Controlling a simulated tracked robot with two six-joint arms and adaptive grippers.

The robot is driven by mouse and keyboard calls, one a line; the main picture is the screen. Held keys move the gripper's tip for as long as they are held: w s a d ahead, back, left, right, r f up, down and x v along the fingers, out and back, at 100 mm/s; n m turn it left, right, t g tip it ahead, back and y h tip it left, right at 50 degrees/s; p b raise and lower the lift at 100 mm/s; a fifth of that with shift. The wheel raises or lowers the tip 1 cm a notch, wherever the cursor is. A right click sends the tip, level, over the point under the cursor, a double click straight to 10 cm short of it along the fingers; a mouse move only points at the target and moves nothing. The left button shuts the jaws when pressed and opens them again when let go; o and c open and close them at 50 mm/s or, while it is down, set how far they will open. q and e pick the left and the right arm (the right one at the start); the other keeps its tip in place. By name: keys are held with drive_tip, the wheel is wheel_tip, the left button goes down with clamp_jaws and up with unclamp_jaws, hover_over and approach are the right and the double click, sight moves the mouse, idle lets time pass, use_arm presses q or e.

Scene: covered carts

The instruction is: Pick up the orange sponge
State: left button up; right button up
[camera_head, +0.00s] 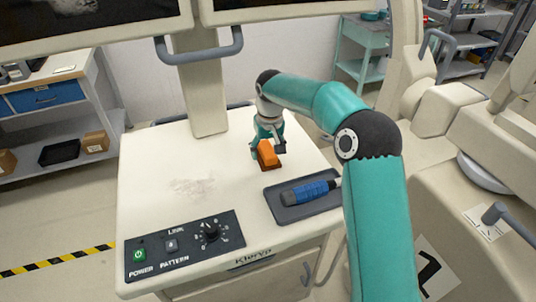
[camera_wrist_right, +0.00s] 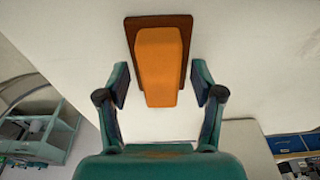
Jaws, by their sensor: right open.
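The orange sponge (camera_head: 268,154) stands on the white cart top, toward its back right, beside a grey tray. In the right wrist view the sponge (camera_wrist_right: 158,62) is an orange block with a brown layer at its base. My right gripper (camera_head: 268,147) is at the sponge, and its arm comes in from the right. In the right wrist view the fingers of my right gripper (camera_wrist_right: 161,88) are apart, one on each side of the sponge's near end, with gaps between. My left gripper is not in view.
A grey tray (camera_head: 271,204) holding a blue-handled tool (camera_head: 311,192) lies just in front of the sponge. A control panel (camera_head: 185,246) sits at the cart's front left. A pale powdery patch (camera_head: 192,187) marks the left. The monitor column (camera_head: 204,90) rises behind.

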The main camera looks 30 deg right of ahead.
sight(267, 148)
drive_tip(key=shift+f, duration=0.25)
idle(0.4)
drive_tip(key=c, duration=0.8)
drive_tip(key=shift+o, duration=0.2)
wheel_tip(267, 148, up, 10)
drive_tip(key=shift+r+p, duration=0.25)
drive_tip(key=shift+p, duration=0.05)
